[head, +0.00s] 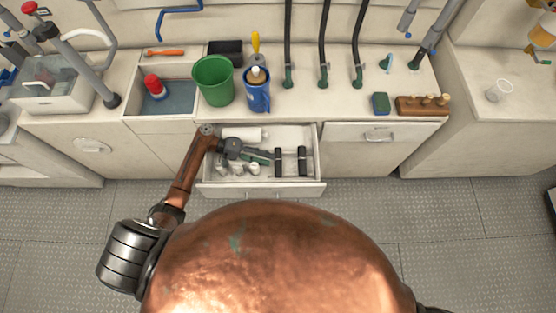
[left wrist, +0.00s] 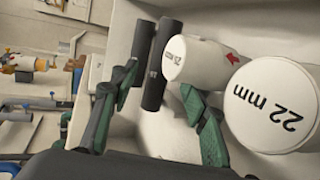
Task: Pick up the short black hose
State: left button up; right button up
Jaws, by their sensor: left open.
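Two short black hoses lie side by side in the open drawer (head: 262,188), the left one (head: 279,162) and the right one (head: 302,161). My left gripper (head: 268,155) is open and empty inside the drawer, just left of the left hose. Its green-padded fingers (left wrist: 163,105) are spread in the left wrist view, apart from the hoses. My right gripper is out of view.
White cylinders marked 22 mm (left wrist: 270,105) lie close to my fingers in the drawer. The drawer walls surround the gripper. Above on the counter stand a green bucket (head: 213,81), a blue container (head: 257,95) and a wooden block (head: 422,106). The floor in front is clear.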

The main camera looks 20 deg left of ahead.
aim_at(278, 162)
pick_arm(q)
jog(key=x, duration=0.4)
jog(key=shift+d, duration=0.1)
grip_shut()
dwell(0.3)
